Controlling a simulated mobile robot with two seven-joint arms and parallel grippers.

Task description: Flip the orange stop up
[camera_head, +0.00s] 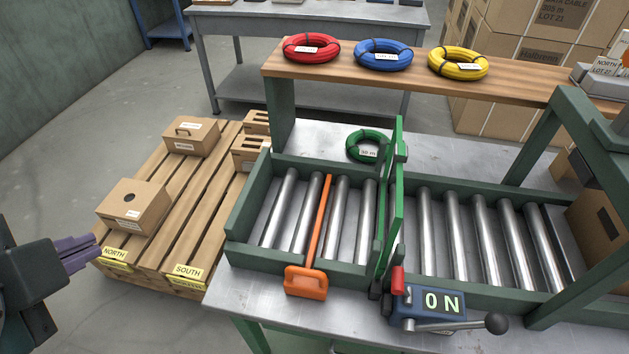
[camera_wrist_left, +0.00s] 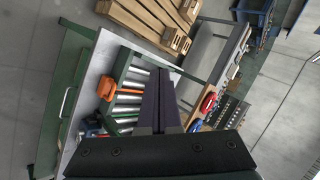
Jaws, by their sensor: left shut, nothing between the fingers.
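The orange stop (camera_head: 306,282) sits at the front rail of the roller conveyor, with its long orange bar (camera_head: 320,220) lying across between the rollers. It also shows in the left wrist view (camera_wrist_left: 107,88), left of my fingers. My left gripper (camera_head: 97,250) is at the left edge of the head view, beside the pallet and well left of the stop. Its dark purple fingers are together and empty, and they also show in the left wrist view (camera_wrist_left: 160,100). My right gripper is not in view.
A green upright gate (camera_head: 397,200) divides the conveyor. A blue box reading ON with a lever (camera_head: 430,306) stands right of the stop. Red, blue and yellow coils lie on the wooden shelf (camera_head: 520,84). Boxes stand on the pallet (camera_head: 180,245); floor is clear at front left.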

